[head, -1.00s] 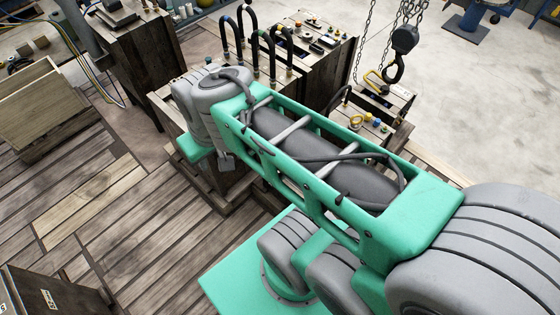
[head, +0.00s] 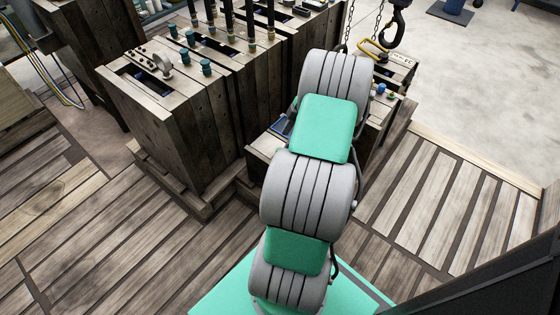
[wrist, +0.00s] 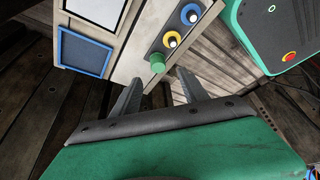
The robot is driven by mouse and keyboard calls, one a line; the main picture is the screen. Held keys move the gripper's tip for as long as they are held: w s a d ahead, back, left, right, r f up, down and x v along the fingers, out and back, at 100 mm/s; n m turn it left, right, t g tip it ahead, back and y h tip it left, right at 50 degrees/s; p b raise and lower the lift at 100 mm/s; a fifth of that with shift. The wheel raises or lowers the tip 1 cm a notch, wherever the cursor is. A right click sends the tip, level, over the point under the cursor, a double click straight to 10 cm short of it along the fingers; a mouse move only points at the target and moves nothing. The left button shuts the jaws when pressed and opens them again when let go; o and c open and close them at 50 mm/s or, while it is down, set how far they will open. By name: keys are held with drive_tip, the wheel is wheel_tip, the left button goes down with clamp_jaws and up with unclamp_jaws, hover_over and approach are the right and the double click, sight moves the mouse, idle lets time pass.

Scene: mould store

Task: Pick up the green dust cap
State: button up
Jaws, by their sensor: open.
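The green dust cap (wrist: 157,63) stands on the pale wooden top of a mould block (wrist: 128,60) in the wrist view, at the end of a row with a yellow-ringed fitting (wrist: 172,40) and a blue-ringed fitting (wrist: 191,13). My gripper (wrist: 159,75) is open and empty. Its two dark fingers point toward the cap, one on either side of it in the picture; I cannot tell how far above it they are. In the head view a small green cap (head: 391,94) shows beside my arm, and my gripper is hidden behind the arm.
A blue-framed panel (wrist: 82,53) lies on the same top. Tall wooden mould blocks (head: 190,110) with hoses and fittings stand left of my arm. A chain hook (head: 391,30) hangs behind. Slatted wooden flooring (head: 430,200) is clear on the right.

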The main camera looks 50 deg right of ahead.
drive_tip(key=b+x, duration=0.2)
drive_tip(key=x, duration=0.4)
drive_tip(key=shift+w+f+b, duration=0.15)
drive_tip(key=shift+f+b, duration=0.15)
drive_tip(key=shift+r, duration=0.1)
drive_tip(key=shift+c, duration=0.3)
clamp_jaws()
